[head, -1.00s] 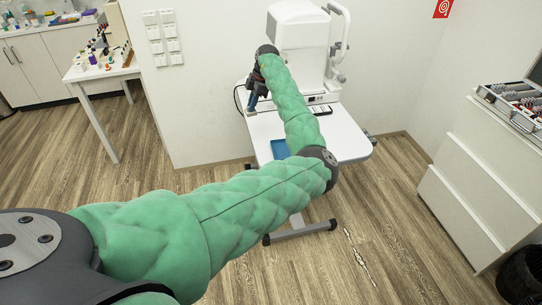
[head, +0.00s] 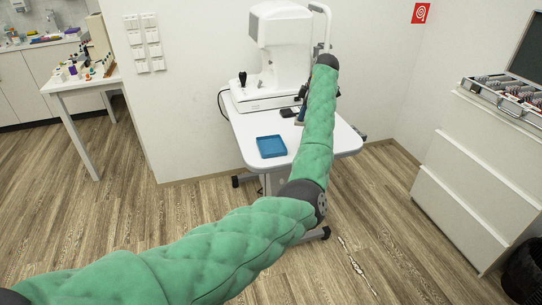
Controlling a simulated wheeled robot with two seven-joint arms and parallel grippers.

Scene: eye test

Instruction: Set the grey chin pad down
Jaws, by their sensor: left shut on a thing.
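My left arm reaches from the lower left to the white table (head: 240,128). My left gripper (head: 301,116) is small and partly hidden behind my arm, over the table close to the front of the white eye-test machine (head: 281,42). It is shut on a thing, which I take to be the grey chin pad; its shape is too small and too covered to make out. A blue tray (head: 271,146) lies on the table, to the left of and nearer than the gripper. It looks empty. My right gripper is not in view.
A black joystick (head: 242,79) stands on the machine's base. A side table with small bottles (head: 80,78) is at the left. White drawers (head: 473,180) with an open lens case (head: 510,95) stand at the right. Bare tabletop shows around the blue tray.

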